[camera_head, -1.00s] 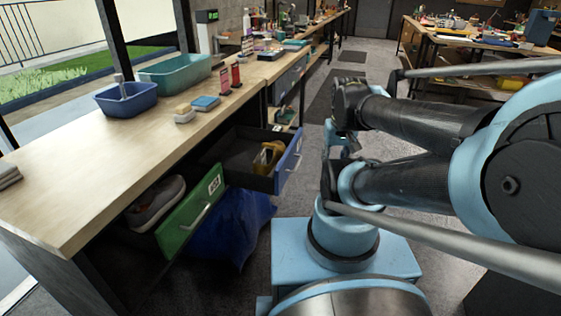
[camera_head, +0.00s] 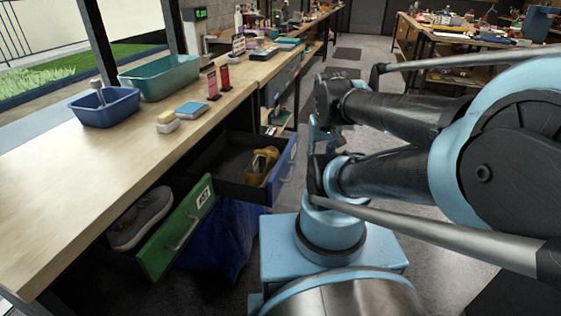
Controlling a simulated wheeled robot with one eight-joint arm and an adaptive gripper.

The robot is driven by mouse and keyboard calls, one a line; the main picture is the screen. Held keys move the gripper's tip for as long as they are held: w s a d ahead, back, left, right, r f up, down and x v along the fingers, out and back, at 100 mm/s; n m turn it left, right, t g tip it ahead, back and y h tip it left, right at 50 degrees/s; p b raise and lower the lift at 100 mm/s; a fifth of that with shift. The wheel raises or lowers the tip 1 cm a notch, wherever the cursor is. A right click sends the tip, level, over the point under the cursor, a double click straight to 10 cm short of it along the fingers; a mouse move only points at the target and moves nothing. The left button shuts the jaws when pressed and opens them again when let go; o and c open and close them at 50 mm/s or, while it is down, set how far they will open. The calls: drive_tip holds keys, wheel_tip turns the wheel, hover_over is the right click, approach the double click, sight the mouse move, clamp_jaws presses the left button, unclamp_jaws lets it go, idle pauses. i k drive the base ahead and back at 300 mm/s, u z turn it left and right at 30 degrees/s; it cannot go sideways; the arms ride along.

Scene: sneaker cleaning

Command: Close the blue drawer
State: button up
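The blue drawer (camera_head: 287,172) stands open under the workbench, in the middle of the head view. A yellow-brown shoe (camera_head: 262,166) lies inside it near its front. A green drawer (camera_head: 178,236) is also open, nearer to me and lower left, with a grey sneaker (camera_head: 140,219) in it. My gripper (camera_head: 318,135) is just right of the blue drawer's front, partly hidden by my own arm. I cannot tell whether it touches the drawer, and its fingers are too hidden to show if they are open or shut.
The wooden workbench (camera_head: 60,200) runs along the left. On it are a blue basin (camera_head: 105,108), a teal basin (camera_head: 160,78), a sponge, a brush block and small bottles. Open floor lies beyond my arm.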

sight(226, 159)
drive_tip(key=z, duration=0.7)
drive_tip(key=k, duration=1.2)
drive_tip(key=u, duration=0.55)
drive_tip(key=i, duration=0.5)
